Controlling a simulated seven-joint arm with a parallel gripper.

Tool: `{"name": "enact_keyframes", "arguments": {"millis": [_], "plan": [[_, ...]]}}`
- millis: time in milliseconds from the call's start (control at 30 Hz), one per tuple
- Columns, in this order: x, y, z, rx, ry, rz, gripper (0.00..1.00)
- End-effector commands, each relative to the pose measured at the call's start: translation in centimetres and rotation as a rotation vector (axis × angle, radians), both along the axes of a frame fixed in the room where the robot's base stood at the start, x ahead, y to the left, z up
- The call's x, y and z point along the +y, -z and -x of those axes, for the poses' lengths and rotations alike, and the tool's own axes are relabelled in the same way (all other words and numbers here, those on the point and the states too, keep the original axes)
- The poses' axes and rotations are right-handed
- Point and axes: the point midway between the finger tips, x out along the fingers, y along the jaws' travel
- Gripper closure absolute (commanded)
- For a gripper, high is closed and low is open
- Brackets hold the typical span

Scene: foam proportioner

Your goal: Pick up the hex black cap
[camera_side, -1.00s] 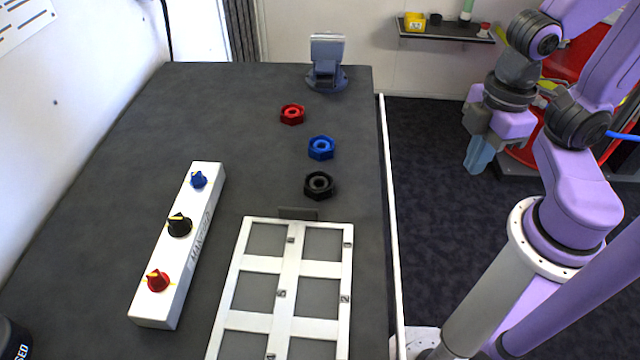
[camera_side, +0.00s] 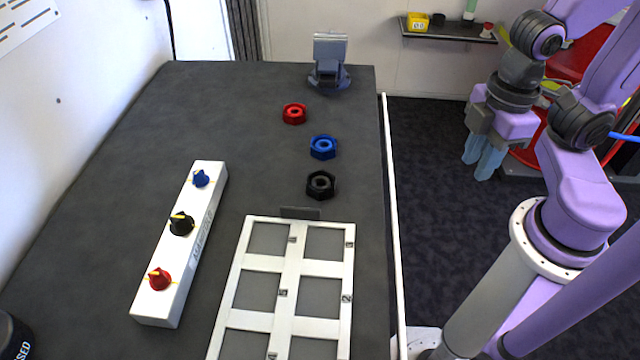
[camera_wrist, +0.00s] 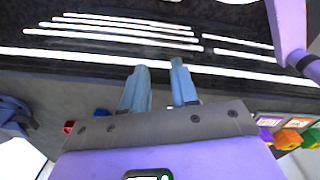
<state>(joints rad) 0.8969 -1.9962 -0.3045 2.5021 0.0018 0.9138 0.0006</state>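The hex black cap (camera_side: 321,185) lies flat on the dark grey table, just beyond the white frame. A blue hex cap (camera_side: 323,147) and a red hex cap (camera_side: 294,114) lie farther back in a loose row with it. My gripper (camera_side: 482,160) is off the right side of the table, well apart from the caps. In the wrist view my gripper's two light-blue fingers (camera_wrist: 160,72) are spread with an empty gap between them. The black cap cannot be made out in the wrist view.
A white box with blue, black and red knobs (camera_side: 178,250) stands left of the white compartment frame (camera_side: 290,258). A grey stand (camera_side: 329,75) is at the table's far edge. A white rail (camera_side: 391,200) runs along the right edge.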

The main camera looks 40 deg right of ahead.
Motion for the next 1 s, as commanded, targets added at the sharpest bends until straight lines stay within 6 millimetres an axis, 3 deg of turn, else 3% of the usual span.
{"name": "enact_keyframes", "arguments": {"millis": [33,167,567,667,1000], "plan": [[0.0,0.0,0.0,0.000,0.000,0.000,0.54],[0.0,0.0,0.0,0.000,0.000,0.000,0.13],[0.7,-0.3,-0.8,-0.001,-0.040,0.001,0.13],[2.0,-0.9,-2.4,-0.003,-0.127,0.004,0.13],[8.5,-3.9,-10.6,-0.009,-0.597,0.020,0.13]]}}
